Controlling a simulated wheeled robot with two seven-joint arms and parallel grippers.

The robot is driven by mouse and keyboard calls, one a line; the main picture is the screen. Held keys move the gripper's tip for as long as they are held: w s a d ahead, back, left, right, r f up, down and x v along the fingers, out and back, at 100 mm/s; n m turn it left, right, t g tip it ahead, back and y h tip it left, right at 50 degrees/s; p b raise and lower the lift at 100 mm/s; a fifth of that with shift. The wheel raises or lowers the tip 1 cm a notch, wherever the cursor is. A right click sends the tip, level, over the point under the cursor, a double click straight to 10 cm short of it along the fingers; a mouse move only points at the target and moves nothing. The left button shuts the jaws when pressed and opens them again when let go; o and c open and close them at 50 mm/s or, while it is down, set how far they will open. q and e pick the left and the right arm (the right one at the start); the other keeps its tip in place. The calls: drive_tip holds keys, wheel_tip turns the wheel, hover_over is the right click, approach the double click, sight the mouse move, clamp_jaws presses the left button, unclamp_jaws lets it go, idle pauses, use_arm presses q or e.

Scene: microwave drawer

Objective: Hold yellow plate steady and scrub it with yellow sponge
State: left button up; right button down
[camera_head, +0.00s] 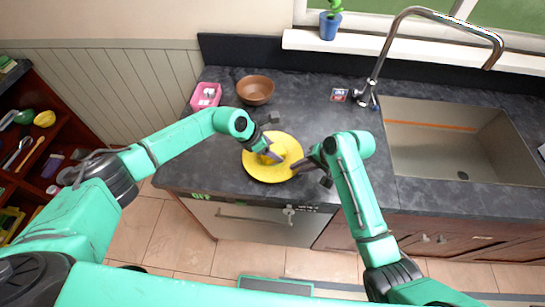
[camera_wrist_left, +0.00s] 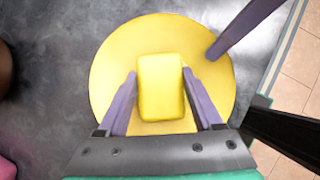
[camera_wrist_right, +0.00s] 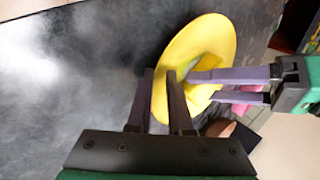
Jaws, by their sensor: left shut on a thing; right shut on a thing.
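The yellow plate (camera_head: 285,146) lies on the dark counter near its front edge; it also shows in the left wrist view (camera_wrist_left: 115,55) and the right wrist view (camera_wrist_right: 215,35). The yellow sponge (camera_wrist_left: 160,85) is over the plate, between the fingers of my left gripper (camera_wrist_left: 160,92). In the head view my left gripper (camera_head: 268,155) is above the middle of the plate, shut on the sponge; whether the sponge touches the plate is hard to tell. My right gripper (camera_wrist_right: 160,95) is shut on the plate's rim, at its right side in the head view (camera_head: 308,163).
A brown bowl (camera_head: 255,90) and a pink container (camera_head: 205,97) stand behind the plate. A sink (camera_head: 455,140) with a tall faucet (camera_head: 374,75) is at the right. A small packet (camera_head: 339,95) lies near the faucet.

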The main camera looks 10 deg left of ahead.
use_arm(q)
drive_tip(key=shift+w+d, duration=0.25)
drive_tip(key=shift+d, duration=0.2)
wheel_tip(320, 180, up, 6)
drive_tip(key=shift+f, duration=0.1)
drive_tip(key=a, duration=0.9)
drive_tip(key=shift+a, duration=0.1)
idle(0.3)
drive_tip(key=d, duration=0.8)
drive_tip(key=shift+s+d, duration=0.2)
drive_tip(key=shift+f, duration=2.5)
